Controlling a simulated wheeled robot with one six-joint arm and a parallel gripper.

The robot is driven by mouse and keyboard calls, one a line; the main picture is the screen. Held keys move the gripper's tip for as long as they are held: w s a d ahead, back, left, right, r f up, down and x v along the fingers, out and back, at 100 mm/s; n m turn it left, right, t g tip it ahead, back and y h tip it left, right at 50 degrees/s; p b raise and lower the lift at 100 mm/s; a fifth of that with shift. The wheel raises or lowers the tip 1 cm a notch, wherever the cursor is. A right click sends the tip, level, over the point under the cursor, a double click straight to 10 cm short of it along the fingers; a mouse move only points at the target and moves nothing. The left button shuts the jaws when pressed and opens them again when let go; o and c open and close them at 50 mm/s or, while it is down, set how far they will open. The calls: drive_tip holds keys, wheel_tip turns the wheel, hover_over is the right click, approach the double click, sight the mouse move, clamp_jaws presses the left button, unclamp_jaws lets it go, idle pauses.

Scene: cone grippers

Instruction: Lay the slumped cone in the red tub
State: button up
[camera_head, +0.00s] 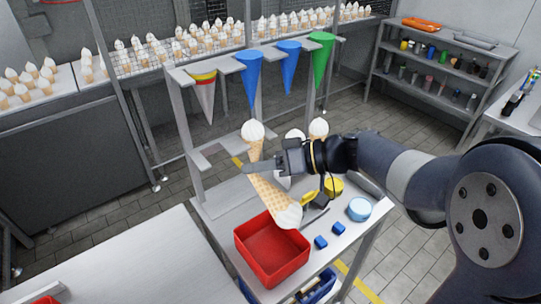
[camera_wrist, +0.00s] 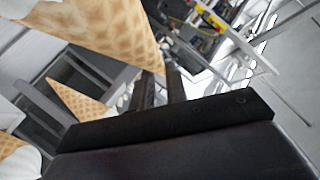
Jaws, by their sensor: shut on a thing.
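A slanted waffle cone (camera_head: 270,195) with a white top (camera_head: 288,216) hangs from my gripper (camera_head: 256,168) in the head view. Its narrow end is up by the fingers and its white end points down to the right, over the back right corner of the red tub (camera_head: 268,270). The tub looks empty. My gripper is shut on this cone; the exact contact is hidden. In the wrist view a large waffle cone (camera_wrist: 105,28) fills the upper left, its tip beside the dark fingers (camera_wrist: 158,88).
An upright cone (camera_head: 252,132) stands just behind my fingers, with another (camera_head: 318,128) beyond my wrist. Blue blocks (camera_head: 320,242) and a light blue round thing (camera_head: 359,209) lie right of the tub. Coloured funnels (camera_head: 288,65) hang on the rack behind.

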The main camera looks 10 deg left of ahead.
wheel_tip(320, 180, down, 6)
drive_tip(key=b, duration=0.2)
idle(0.4)
drive_tip(key=o, duration=0.8)
drive_tip(key=shift+o, duration=0.2)
drive_tip(key=shift+d, duration=0.1)
drive_tip(key=b+v, duration=0.2)
drive_tip(key=v, duration=0.8)
drive_tip(key=shift+d, duration=0.35)
drive_tip(key=shift+a, duration=0.1)
